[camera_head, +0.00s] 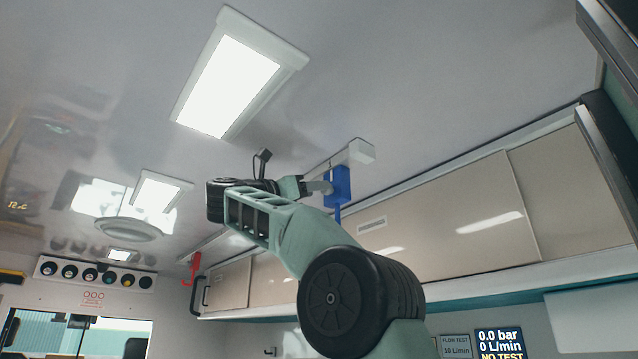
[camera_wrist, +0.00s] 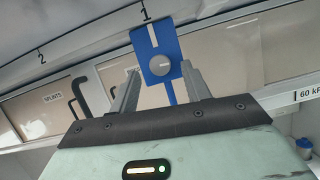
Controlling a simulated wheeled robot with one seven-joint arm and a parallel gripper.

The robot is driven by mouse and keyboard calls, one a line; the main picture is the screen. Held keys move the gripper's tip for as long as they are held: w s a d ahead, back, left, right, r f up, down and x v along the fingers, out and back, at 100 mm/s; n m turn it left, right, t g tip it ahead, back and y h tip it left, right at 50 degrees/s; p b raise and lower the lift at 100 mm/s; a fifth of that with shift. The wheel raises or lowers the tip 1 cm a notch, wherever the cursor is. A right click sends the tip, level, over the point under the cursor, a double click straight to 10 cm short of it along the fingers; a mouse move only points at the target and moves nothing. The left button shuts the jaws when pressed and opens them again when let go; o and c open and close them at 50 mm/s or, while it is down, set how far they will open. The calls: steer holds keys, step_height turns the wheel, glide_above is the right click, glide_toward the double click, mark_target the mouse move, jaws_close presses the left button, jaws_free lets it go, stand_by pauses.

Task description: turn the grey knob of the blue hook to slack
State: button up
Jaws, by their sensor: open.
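The blue hook (camera_wrist: 150,42) hangs from the ceiling rail by the mark 1 in the wrist view. Its round grey knob (camera_wrist: 160,65) sits on its face, with a white stripe above it on the blue plate. My gripper (camera_wrist: 158,78) is open, with one finger to each side of the knob in that picture. I cannot tell how far the fingertips are from the knob in depth. In the head view the blue hook (camera_head: 340,184) shows just right of my gripper (camera_head: 322,187), which hides the knob there.
The ceiling rail's white end block (camera_head: 361,151) is just above the blue hook. A red hook (camera_head: 193,268) hangs farther left. Closed beige cabinets (camera_head: 450,215) run along the wall behind. A ceiling lamp (camera_head: 229,84) is up left of the arm.

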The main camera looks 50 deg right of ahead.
steer(key=shift+p+x, duration=0.3)
steer(key=shift+x, duration=1.05)
steer(key=c, duration=1)
